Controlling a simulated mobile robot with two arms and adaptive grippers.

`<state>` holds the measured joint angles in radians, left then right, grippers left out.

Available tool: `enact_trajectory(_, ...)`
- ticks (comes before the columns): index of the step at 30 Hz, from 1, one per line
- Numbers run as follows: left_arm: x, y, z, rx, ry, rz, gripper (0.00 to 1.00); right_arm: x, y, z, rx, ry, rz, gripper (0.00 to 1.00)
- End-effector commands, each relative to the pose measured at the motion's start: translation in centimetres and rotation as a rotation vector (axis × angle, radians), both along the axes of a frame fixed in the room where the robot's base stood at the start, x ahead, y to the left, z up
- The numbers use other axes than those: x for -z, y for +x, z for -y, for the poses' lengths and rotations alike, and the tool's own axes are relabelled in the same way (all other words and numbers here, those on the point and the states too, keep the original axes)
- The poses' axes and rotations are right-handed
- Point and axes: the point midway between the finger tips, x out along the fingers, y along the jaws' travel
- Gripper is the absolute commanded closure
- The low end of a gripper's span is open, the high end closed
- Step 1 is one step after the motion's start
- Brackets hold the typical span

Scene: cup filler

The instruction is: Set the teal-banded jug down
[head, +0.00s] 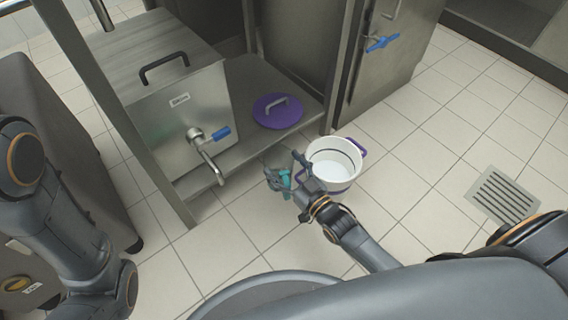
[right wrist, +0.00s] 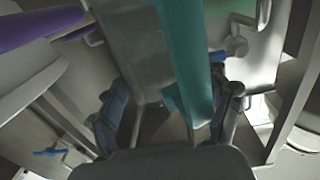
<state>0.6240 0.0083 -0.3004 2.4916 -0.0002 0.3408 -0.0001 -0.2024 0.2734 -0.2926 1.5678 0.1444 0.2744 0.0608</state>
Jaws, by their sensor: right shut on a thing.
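My right gripper (head: 289,172) is shut on the teal-banded jug (head: 285,181), beside the white bucket and in front of the low metal shelf. In the head view only a small teal and grey part of the jug shows; my gripper hides much of the rest. In the right wrist view a teal strip of the jug (right wrist: 187,60) runs between the two fingers (right wrist: 170,115). I cannot tell whether the jug touches the floor. My left arm shows at the left of the head view, but its gripper is out of the picture.
A white bucket (head: 347,148) with purple handles stands close right of my right gripper. A steel tank (head: 160,115) with a blue-levered tap (head: 207,152) and a purple lid (head: 265,117) are on the shelf. Tiled floor (head: 420,160) is clear toward the drain grate (head: 503,197).

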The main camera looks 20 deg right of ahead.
Motion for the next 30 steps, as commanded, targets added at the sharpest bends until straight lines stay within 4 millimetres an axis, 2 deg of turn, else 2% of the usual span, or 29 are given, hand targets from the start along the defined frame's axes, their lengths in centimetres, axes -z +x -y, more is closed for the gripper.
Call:
enact_trajectory(6, -0.1, -0.3, 0.0, 0.0, 0.001, 0.01, 0.23, 0.3, 0.0, 0.0, 0.0, 0.001, 0.002, 0.7)
enact_trajectory(7, -0.1, -0.3, 0.0, 0.0, 0.002, 0.012, 0.23, 0.4, 0.0, 0.0, 0.0, 0.0, 0.001, 0.18)
enact_trajectory(9, -0.2, -0.4, 0.0, 0.0, 0.001, 0.015, 0.23, 0.3, 0.0, 0.0, 0.0, 0.0, 0.001, 0.04)
enact_trajectory(10, -0.2, -0.5, 0.0, 0.0, 0.001, 0.016, 0.23, 0.4, 0.0, 0.0, 0.0, 0.0, 0.001, 0.0)
enact_trajectory(20, -0.2, -0.5, 0.0, 0.001, 0.0, 0.016, 0.23, 0.3, 0.0, 0.0, 0.0, 0.0, 0.001, 0.0)
enact_trajectory(25, -0.7, -0.5, -0.1, 0.003, -0.003, 0.016, 0.23, -1.0, 0.0, 0.0, 0.0, 0.0, 0.003, 0.0)
enact_trajectory(26, -0.6, -0.1, -0.2, 0.003, -0.005, 0.003, 0.23, -1.3, -0.2, 0.1, 0.0, -0.001, 0.001, 0.0)
enact_trajectory(30, -0.2, 1.9, -0.3, 0.005, -0.009, -0.06, 0.23, -1.2, -3.2, 1.0, 0.0, -0.002, -0.006, 0.0)
